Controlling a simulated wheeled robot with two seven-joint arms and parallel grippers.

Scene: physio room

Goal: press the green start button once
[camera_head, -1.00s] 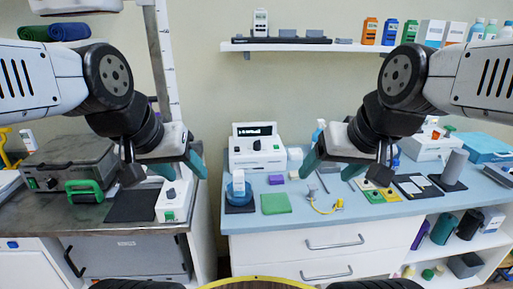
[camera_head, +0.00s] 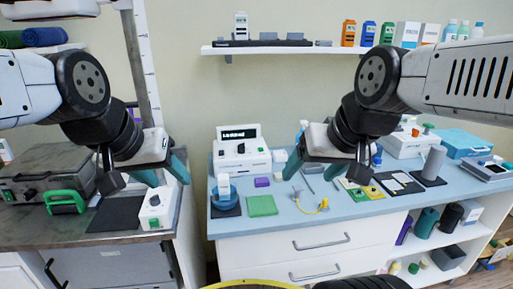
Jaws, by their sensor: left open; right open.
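I cannot tell for sure which green part is the start button. A white device with a dark display (camera_head: 240,150) stands at the back of the blue counter, with a dark knob and small controls on its front. A small white box with a black knob (camera_head: 157,210) stands on the left metal counter; its small front marks are too small to read. A white unit at the right (camera_head: 405,143) has a green and a red part on top. My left gripper (camera_head: 165,179) is open and empty, above the small box in the picture. My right gripper (camera_head: 325,172) is open and empty, over the blue counter.
A grey case with a green handle (camera_head: 66,201) sits at the left. A wall shelf (camera_head: 300,49) holds bottles and boxes. A gap separates the two counters.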

